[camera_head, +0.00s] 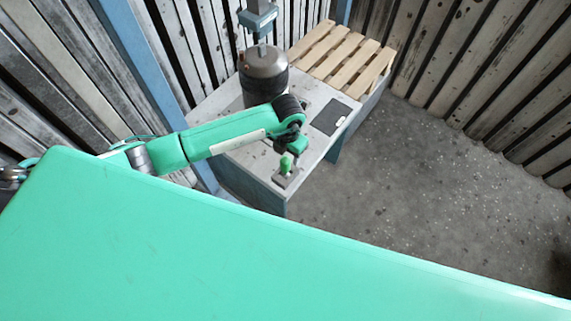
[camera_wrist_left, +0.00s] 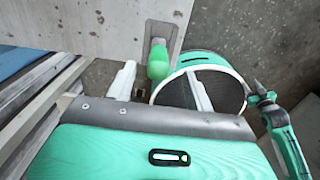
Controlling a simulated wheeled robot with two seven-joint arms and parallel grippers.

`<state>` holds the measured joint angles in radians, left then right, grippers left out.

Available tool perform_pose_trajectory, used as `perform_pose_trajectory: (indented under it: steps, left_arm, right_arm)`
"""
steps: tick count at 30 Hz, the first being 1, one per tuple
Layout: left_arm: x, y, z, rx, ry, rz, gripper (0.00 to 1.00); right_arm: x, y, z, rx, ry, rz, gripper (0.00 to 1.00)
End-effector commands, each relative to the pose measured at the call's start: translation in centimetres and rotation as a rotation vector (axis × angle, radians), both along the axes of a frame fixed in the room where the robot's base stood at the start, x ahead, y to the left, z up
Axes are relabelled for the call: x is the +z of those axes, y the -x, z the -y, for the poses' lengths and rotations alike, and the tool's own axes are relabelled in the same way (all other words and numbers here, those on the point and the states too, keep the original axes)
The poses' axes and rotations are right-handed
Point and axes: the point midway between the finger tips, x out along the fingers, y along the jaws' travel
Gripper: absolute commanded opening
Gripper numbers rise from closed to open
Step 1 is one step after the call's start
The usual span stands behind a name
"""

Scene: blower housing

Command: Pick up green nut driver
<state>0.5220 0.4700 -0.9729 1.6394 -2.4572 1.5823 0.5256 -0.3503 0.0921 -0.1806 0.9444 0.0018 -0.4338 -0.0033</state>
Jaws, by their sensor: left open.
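The green nut driver (camera_head: 285,165) stands at the near corner of the white table (camera_head: 252,165), in a small grey holder (camera_head: 291,180). In the left wrist view its green handle (camera_wrist_left: 158,62) lies ahead of my left gripper, between the lines of its two pale fingers. My left gripper (camera_wrist_left: 162,88) is open and empty, with the handle just beyond its fingertips; I cannot tell the exact gap. In the head view this gripper is mostly hidden by my arm's wrist.
A dark metal housing (camera_head: 264,72) stands on the table under a grey-blue column. A dark mat (camera_head: 331,117) lies near the table's right edge, and a wooden slatted pallet (camera_head: 335,53) is at the back. Open concrete floor (camera_head: 420,190) lies to the right.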

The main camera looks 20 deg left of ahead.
Motion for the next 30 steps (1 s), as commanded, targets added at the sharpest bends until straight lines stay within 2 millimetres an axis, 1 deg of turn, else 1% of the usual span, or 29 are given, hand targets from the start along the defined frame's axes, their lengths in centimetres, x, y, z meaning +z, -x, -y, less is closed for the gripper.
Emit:
perform_pose_trajectory:
  steps: [1,3,10,15,19,22,28,29,30]
  left_arm:
    - [-0.6,0.0,0.1,0.001,0.002,-0.002,0.53]
    - [-1.2,0.0,0.1,0.001,0.001,0.000,0.53]
    - [-2.1,0.2,0.0,-0.001,0.002,-0.001,0.53]
    - [-4.6,0.7,-0.4,0.001,0.001,-0.004,0.53]
    - [-6.2,0.6,-0.3,0.000,0.003,-0.001,0.53]
    - [-6.8,0.5,-0.4,-0.001,0.002,0.000,0.53]
    - [-6.8,0.5,-0.4,-0.001,0.003,0.001,0.53]
    - [-6.8,0.5,-0.4,-0.001,0.003,0.001,0.49]
    - [-6.8,0.5,-0.4,-0.001,0.003,0.001,0.41]
  right_arm:
    - [0.0,0.0,0.0,0.000,0.000,0.000,0.36]
    - [0.0,0.0,0.0,0.000,0.000,0.001,0.36]
    - [0.2,0.1,0.0,0.001,0.000,0.001,0.36]
    - [0.5,0.4,0.1,0.002,0.000,0.000,0.36]
    - [0.1,1.1,0.3,0.003,0.003,-0.011,0.36]
    - [0.0,1.1,0.3,0.002,0.002,-0.010,0.36]
    - [0.1,0.7,0.2,0.002,0.002,-0.002,0.36]
    - [0.1,0.6,0.2,0.002,0.001,-0.001,0.36]
    - [0.1,0.6,0.2,0.002,0.001,-0.001,0.36]
